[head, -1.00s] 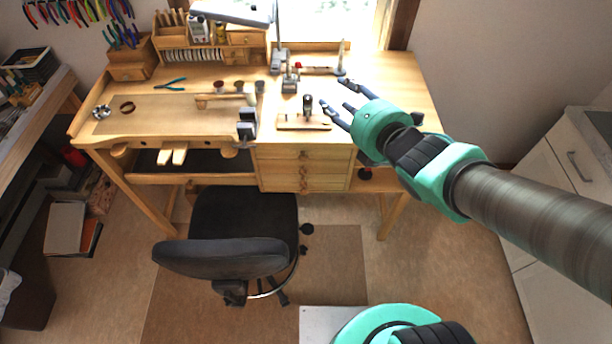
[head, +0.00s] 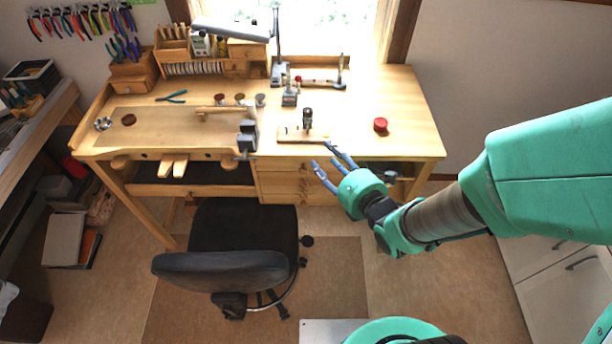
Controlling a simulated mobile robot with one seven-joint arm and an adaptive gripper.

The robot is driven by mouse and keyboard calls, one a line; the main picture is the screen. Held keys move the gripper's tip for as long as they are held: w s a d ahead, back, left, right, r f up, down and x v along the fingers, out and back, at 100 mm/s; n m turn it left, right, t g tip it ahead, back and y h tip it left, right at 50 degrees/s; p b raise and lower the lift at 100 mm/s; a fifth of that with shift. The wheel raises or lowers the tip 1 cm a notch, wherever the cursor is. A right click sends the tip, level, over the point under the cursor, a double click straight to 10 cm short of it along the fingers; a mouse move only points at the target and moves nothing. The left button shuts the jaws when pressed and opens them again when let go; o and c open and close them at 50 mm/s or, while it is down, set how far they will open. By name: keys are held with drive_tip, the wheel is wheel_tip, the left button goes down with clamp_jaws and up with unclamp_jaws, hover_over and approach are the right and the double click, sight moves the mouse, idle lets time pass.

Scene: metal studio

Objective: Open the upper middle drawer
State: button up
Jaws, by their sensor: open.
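The wooden drawer stack (head: 272,198) hangs under the workbench top, right of its middle, with several shut drawers and small round knobs. The upper middle drawer front (head: 278,180) looks flush with the others. My gripper (head: 322,157) comes in from the right, just below the bench's front edge, with its fingers pointing up and left. It is open and empty. Its fingers overlap the upper right of the drawer stack in the picture. I cannot tell how far they are from the fronts. The gripper covers the stack's right side.
The workbench (head: 400,115) carries tools, a lamp and a wooden block (head: 290,135) at its front edge. A red round container (head: 380,125) stands at right. A dark chair (head: 225,265) stands on the floor left of the drawers. White cabinets are at the right.

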approach(304, 187)
drive_tip(key=v, duration=0.5)
drive_tip(key=shift+s+d, duration=0.1)
drive_tip(key=shift+s, duration=0.05)
drive_tip(key=b+x, duration=0.1)
drive_tip(key=x, duration=1.2)
drive_tip(key=shift+w, duration=0.35)
drive_tip(key=shift+s+f, duration=0.1)
clamp_jaws()
